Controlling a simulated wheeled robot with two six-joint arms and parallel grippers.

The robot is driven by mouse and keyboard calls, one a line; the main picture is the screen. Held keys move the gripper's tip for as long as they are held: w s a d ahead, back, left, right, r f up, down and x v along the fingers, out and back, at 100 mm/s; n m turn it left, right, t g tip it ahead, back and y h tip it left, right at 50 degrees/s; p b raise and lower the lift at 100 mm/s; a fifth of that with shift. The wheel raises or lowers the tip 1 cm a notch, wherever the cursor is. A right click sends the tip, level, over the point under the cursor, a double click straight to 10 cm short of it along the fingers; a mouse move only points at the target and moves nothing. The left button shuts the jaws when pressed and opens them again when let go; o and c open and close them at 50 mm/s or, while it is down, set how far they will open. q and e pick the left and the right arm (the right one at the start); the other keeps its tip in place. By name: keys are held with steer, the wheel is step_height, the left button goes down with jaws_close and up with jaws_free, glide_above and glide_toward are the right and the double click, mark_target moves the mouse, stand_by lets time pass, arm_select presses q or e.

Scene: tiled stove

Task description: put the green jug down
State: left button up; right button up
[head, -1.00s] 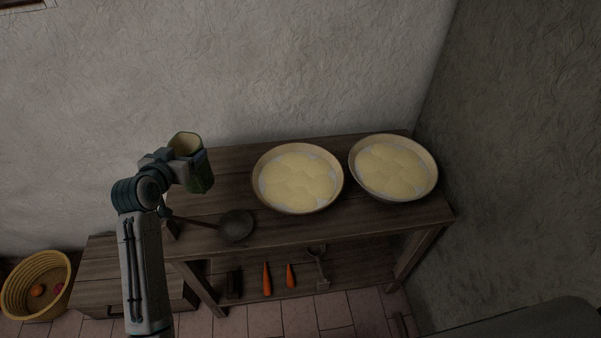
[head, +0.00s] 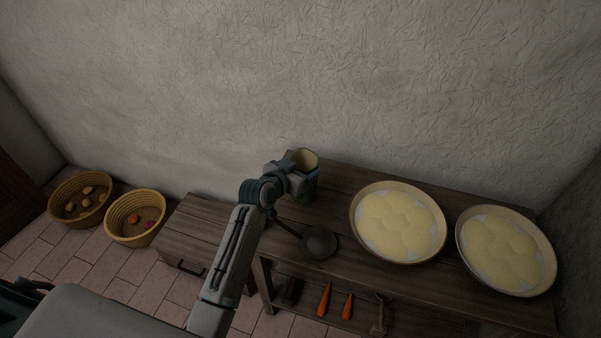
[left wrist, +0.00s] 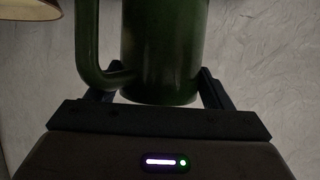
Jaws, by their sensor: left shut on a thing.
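The green jug (head: 313,186) is at the left end of the dark wooden table (head: 342,186) in the head view, mostly hidden by my gripper. Its pale open mouth (head: 304,158) faces up. In the left wrist view the jug (left wrist: 165,50) is upright, with its handle (left wrist: 88,45) on the left. My left gripper (head: 292,178) is shut on the jug, with one finger on each side in the wrist view. I cannot tell whether the jug's base touches the table. My right gripper is not in view.
Two wide bowls of pale dough (head: 399,222) (head: 504,250) stand to the right. A lower wooden chest (head: 205,232) and two baskets (head: 80,198) (head: 135,218) are at left. Carrots (head: 325,299) lie on the shelf below.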

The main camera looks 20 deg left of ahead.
arm_select(q)
steer(key=shift+f, duration=1.15)
steer(key=o, duration=1.7)
steer(key=shift+f, duration=0.15)
steer(key=shift+c, duration=0.2)
steer(key=b+v, duration=0.1)
steer(key=v, duration=1.1)
steer(key=shift+r, duration=0.3)
